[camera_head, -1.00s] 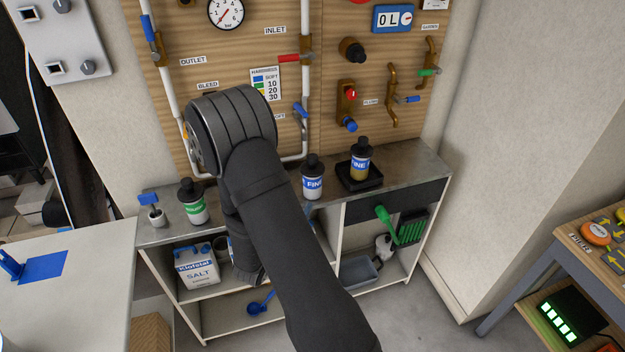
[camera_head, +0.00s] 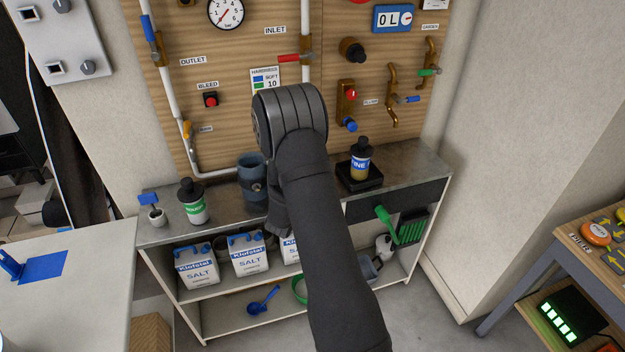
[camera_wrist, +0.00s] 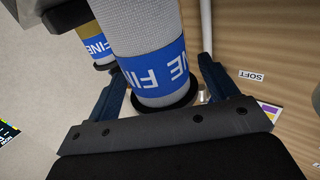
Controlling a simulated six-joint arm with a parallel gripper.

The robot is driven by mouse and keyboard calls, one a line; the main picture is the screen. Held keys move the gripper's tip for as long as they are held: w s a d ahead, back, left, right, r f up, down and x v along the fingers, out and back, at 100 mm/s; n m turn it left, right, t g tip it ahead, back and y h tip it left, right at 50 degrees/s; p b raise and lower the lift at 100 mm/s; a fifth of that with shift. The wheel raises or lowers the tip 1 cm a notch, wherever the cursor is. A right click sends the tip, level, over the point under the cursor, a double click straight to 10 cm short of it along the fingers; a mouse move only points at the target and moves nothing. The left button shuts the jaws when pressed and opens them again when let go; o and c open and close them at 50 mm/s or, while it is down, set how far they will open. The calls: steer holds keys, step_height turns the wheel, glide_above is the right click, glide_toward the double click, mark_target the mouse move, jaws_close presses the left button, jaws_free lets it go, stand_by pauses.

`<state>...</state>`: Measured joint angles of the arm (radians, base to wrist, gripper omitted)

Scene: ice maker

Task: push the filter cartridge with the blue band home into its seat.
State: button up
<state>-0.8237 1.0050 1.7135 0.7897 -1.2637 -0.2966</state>
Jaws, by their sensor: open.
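A white cartridge with a blue FINE band (camera_wrist: 152,72) stands between the fingers of my gripper (camera_wrist: 165,88) in the wrist view. The fingers are open, one on each side of it; I cannot tell whether either touches it. In the head view my arm hides this cartridge and the fingers. A second blue-banded FINE cartridge, amber with a black cap (camera_head: 360,160), stands on a black square base (camera_head: 372,182) on the counter. It also shows at the upper left of the wrist view (camera_wrist: 93,40). I cannot make out a seat for certain.
A dark blue cylindrical housing (camera_head: 250,180) stands on the counter left of my arm. A green-banded cartridge (camera_head: 192,203) stands farther left, near a small white pot (camera_head: 156,217). Pipes and valves cover the wooden panel behind.

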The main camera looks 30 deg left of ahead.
steer(key=shift+w, duration=0.4)
steer(key=c, duration=1.1)
steer(key=shift+c, duration=0.2)
steer(key=shift+r, duration=0.2)
steer(key=shift+r, duration=0.6)
step_height(320, 180, up, 2)
steer(key=shift+r, duration=0.25)
steer(key=d+r, duration=0.7)
steer(key=d, duration=0.4)
steer(key=shift+w+d, duration=0.25)
steer(key=shift+d, duration=0.05)
